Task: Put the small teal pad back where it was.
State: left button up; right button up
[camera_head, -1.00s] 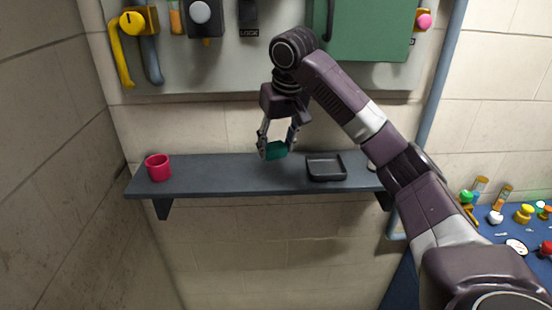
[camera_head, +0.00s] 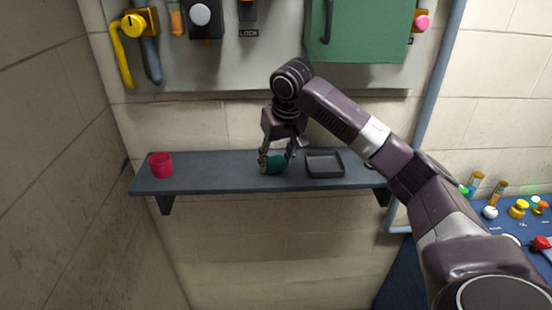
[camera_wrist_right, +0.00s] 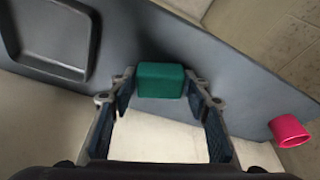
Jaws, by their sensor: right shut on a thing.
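The small teal pad (camera_head: 275,166) is held between the fingertips of my right gripper (camera_head: 277,159). The gripper points down at the middle of the dark grey shelf (camera_head: 215,174). The pad is at or just above the shelf top; I cannot tell whether it touches. In the right wrist view the teal pad (camera_wrist_right: 161,80) sits between the two fingers, against the background of the shelf (camera_wrist_right: 225,95). My left gripper is not in view.
A black shallow tray (camera_head: 325,165) is on the shelf just right of the pad. A red cup (camera_head: 160,165) stands at the shelf's left end. The shelf between cup and pad is clear. A panel with a green cabinet (camera_head: 358,30) hangs above.

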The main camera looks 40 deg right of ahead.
jog(key=o, duration=1.1)
jog(key=b+v, duration=0.2)
jog(key=v, duration=1)
jog(key=shift+r, duration=0.15)
jog(key=shift+s, duration=0.1)
